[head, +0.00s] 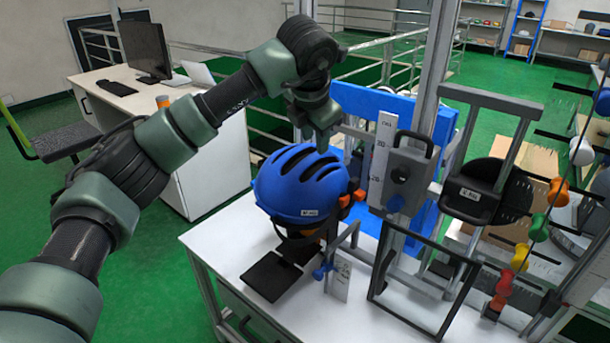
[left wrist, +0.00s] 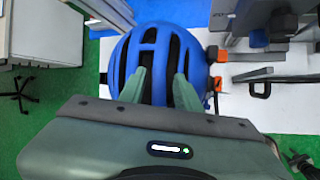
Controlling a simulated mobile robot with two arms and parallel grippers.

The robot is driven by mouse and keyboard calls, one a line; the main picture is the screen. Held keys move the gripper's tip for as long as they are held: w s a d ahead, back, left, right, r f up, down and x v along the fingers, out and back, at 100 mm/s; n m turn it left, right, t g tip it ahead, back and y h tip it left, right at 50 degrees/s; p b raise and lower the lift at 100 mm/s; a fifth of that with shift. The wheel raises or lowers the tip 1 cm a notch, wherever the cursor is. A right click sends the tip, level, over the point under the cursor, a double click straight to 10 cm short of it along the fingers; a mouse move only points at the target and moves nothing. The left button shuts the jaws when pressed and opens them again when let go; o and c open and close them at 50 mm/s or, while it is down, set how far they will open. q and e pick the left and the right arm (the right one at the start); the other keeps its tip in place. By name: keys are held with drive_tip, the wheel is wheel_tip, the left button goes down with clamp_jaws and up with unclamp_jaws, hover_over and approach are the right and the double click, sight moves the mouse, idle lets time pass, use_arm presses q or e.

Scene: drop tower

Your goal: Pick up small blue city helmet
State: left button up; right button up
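The blue helmet (head: 300,184) has dark vent slots and a small white label on its front rim. It sits upright on a dark stand on the white table. My left gripper (head: 322,143) is right above the back of the helmet, pointing down. In the left wrist view the helmet (left wrist: 157,62) fills the middle, and my left gripper (left wrist: 160,80) shows two separated green fingers over its vents. Nothing is held between them. Whether the fingertips touch the shell cannot be told. My right gripper is in neither view.
A drop tower with metal posts, a grey box with a handle (head: 403,172) and a ruler (head: 381,157) stands just right of the helmet. Black plates (head: 271,276) lie on the white table (head: 225,240) in front. A desk with a monitor (head: 146,50) is at the back left.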

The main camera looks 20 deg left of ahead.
sight(318, 157)
use_arm(q)
drive_tip(key=p+x, duration=0.1)
drive_tip(key=x, duration=0.3)
drive_tip(key=shift+w+f+p, duration=0.15)
drive_tip(key=shift+w+p, duration=0.2)
drive_tip(key=shift+w, duration=0.05)
drive_tip(key=shift+w+f, duration=0.2)
drive_tip(key=shift+f, duration=0.25)
clamp_jaws()
drive_tip(key=shift+r, duration=0.15)
idle(0.5)
